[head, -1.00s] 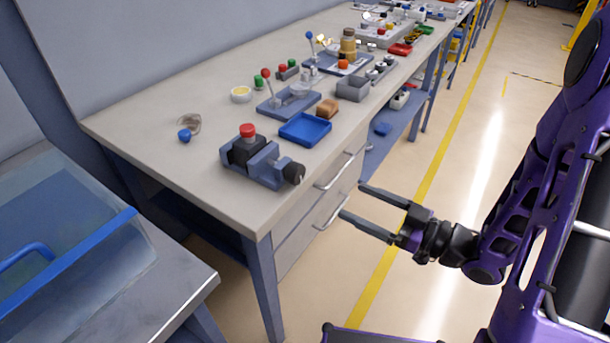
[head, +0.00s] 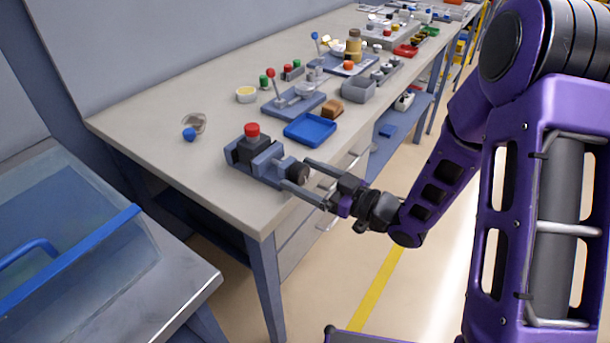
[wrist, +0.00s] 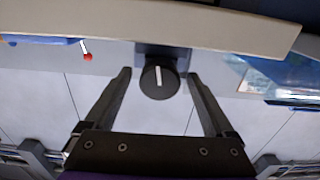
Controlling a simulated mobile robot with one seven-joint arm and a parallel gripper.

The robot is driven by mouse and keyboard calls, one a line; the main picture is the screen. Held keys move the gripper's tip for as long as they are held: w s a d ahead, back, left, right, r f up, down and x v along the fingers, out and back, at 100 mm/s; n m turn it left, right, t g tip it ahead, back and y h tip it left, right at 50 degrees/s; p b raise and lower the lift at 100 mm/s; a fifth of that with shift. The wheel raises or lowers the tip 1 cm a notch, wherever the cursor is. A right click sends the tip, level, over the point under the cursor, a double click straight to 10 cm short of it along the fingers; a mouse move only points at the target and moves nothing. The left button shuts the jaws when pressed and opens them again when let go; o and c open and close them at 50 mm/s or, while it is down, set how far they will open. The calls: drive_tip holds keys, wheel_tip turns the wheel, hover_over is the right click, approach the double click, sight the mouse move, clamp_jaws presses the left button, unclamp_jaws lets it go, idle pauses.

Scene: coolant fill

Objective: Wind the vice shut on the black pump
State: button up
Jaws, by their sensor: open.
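The grey-blue vice (head: 266,163) sits near the front edge of the workbench. The black pump (head: 250,150) with a red cap (head: 252,130) stands upright in it, between its jaws; I cannot tell whether the jaws touch it. The vice's round black knob (head: 298,172) faces the bench's front edge. My gripper (head: 294,174) is open, with its fingers reaching to either side of the knob in the head view. In the wrist view the knob (wrist: 160,80), with a white mark, lies between and beyond the open fingers (wrist: 160,88). I cannot tell whether they touch it.
A blue tray (head: 310,129) lies just behind the vice on the bench (head: 190,151). A base with a red-topped lever (head: 293,103) and a brown block (head: 332,108) are farther back.

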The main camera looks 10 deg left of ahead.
drive_tip(key=c, duration=1.4)
drive_tip(key=shift+m+p, duration=0.4)
drive_tip(key=shift+m, duration=0.3)
drive_tip(key=o, duration=1.4)
